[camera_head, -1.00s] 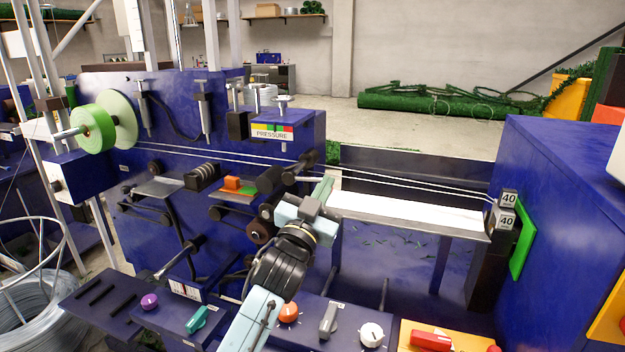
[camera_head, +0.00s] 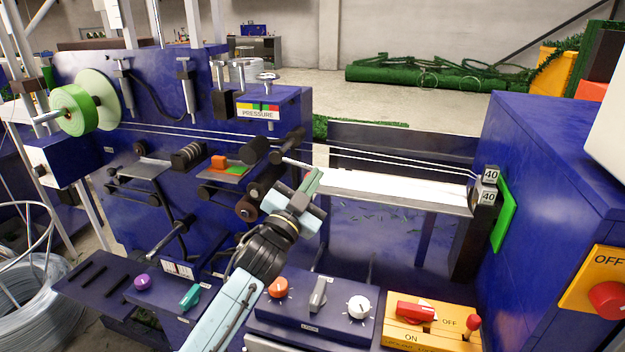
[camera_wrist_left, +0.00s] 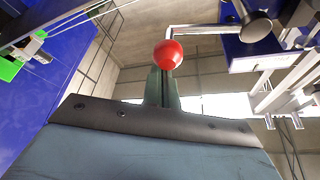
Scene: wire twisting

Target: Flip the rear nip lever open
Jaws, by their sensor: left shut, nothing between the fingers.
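My left gripper (camera_head: 314,182) is shut and empty, in front of the dark nip rollers (camera_head: 276,148) on the blue machine. In the left wrist view its closed fingers (camera_wrist_left: 162,88) point at a red ball knob (camera_wrist_left: 168,54). The knob sits at the end of a thin bent metal rod, which I take for a nip lever. The knob overlaps the fingertips in that view; I cannot tell whether they touch. In the head view a pale rod (camera_head: 296,163) runs from the rollers toward the fingertips, and no red knob shows there. My right gripper is not in view.
Two white wires (camera_head: 400,160) run above a pale tray (camera_head: 390,189) to the right-hand blue cabinet (camera_head: 540,180). A control panel (camera_head: 330,325) with knobs and a yellow switch box (camera_head: 432,325) stand below the arm. A wire coil (camera_head: 40,295) lies at left.

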